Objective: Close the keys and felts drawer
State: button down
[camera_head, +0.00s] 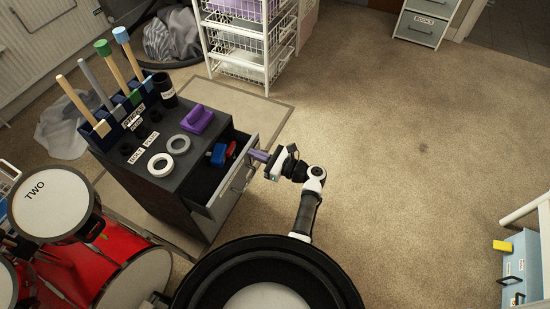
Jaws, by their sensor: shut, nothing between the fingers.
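A dark grey cabinet (160,190) stands left of centre with one drawer (223,188) pulled out to the right. Its pale front faces my gripper, and a label on it is too small to read.
Rolls of tape, a purple item (198,119) and a tool rack (132,112) sit on the cabinet top. A red drum (105,262) stands at lower left. A white wire basket rack (243,45) is behind. Carpet to the right is clear up to a blue cabinet (520,270).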

jog(key=x, duration=1)
jog(key=shift+d, duration=0.2)
